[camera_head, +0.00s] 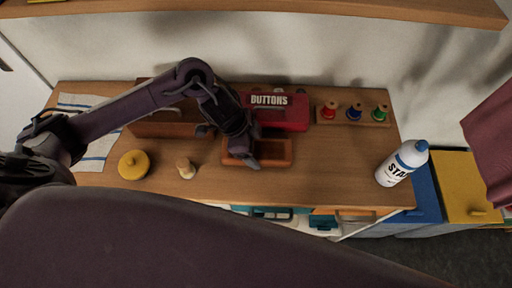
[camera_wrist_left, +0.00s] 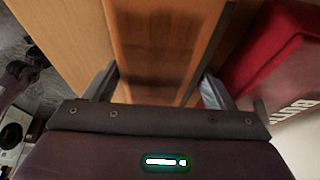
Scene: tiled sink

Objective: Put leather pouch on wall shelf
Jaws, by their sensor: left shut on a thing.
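The wooden wall shelf (camera_head: 300,9) runs along the top of the head view, above the worktop. An orange-brown, open-topped, tray-like thing (camera_head: 278,163) lies on the worktop in front of the red tin. I cannot tell whether it is the leather pouch, and no other clear pouch shows. My left gripper (camera_head: 246,156) points down at it. In the left wrist view, the same brown surface (camera_wrist_left: 155,45) fills the space between the fingers of my left gripper (camera_wrist_left: 157,88), which is shut on it. The finger contacts are partly hidden. My right gripper is out of view.
The red BUTTONS tin (camera_head: 295,113) stands right behind. A spool rack (camera_head: 375,121) is to its right, and a white bottle (camera_head: 396,167) is at the worktop's right edge. A yellow round thing (camera_head: 133,165) and a small tan thing (camera_head: 185,168) stand left. The front right worktop (camera_head: 335,175) is clear.

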